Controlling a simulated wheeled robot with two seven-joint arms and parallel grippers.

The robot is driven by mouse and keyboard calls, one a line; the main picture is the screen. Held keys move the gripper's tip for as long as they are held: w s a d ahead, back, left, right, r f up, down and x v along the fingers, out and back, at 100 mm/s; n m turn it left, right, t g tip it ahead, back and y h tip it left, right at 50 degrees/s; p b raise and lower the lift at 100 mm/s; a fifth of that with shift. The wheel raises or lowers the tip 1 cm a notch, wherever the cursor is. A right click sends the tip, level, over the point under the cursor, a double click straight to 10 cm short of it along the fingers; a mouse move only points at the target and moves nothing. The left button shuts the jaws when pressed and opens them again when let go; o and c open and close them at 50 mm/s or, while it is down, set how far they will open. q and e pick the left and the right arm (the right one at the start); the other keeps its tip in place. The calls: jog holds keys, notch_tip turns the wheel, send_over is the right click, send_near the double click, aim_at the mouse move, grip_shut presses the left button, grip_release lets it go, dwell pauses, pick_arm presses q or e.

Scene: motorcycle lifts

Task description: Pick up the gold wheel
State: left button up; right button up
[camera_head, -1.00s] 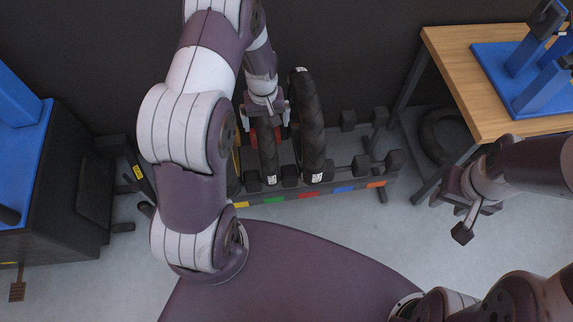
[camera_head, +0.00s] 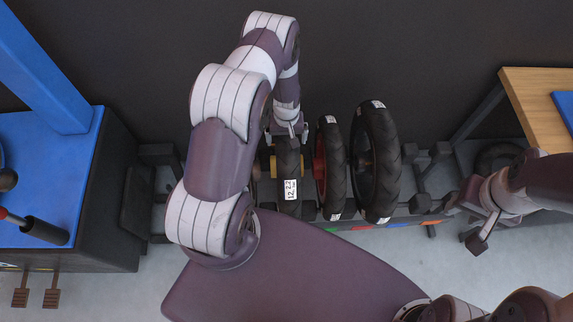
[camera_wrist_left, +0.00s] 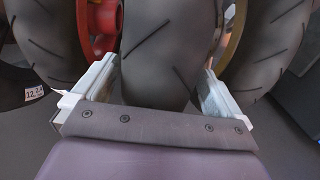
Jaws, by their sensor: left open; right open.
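A black-tyred wheel with a yellow-gold hub (camera_head: 289,180) stands upright in the rack in the head view, a white label on its tyre. My arm partly hides it. My left gripper (camera_head: 290,132) is over its upper part, open. In the left wrist view, this wheel's tyre (camera_wrist_left: 165,45) lies between the open fingers of my left gripper (camera_wrist_left: 160,90); contact cannot be told. My right gripper (camera_head: 476,243) is at the right of the head view, empty and open, away from the wheels.
A red-hubbed wheel (camera_head: 331,170) and a larger black wheel (camera_head: 377,160) stand close to the right. Another wheel, with a dull gold-brown rim (camera_wrist_left: 236,40), is close on the other side, mostly hidden in the head view. A blue lift (camera_head: 60,140) is left; a wooden table (camera_head: 535,105) right.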

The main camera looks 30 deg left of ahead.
pick_arm(q)
jog(key=shift+d, duration=0.15)
jog(key=c, duration=0.4)
jog(key=shift+s, duration=0.1)
grip_shut()
jog(key=shift+w+r, duration=0.15)
jog(key=shift+w, duration=0.1)
jog(key=shift+w+r, duration=0.1)
jog(key=shift+r, duration=0.35)
notch_tip(320, 180, up, 9)
jog(key=shift+r, duration=0.1)
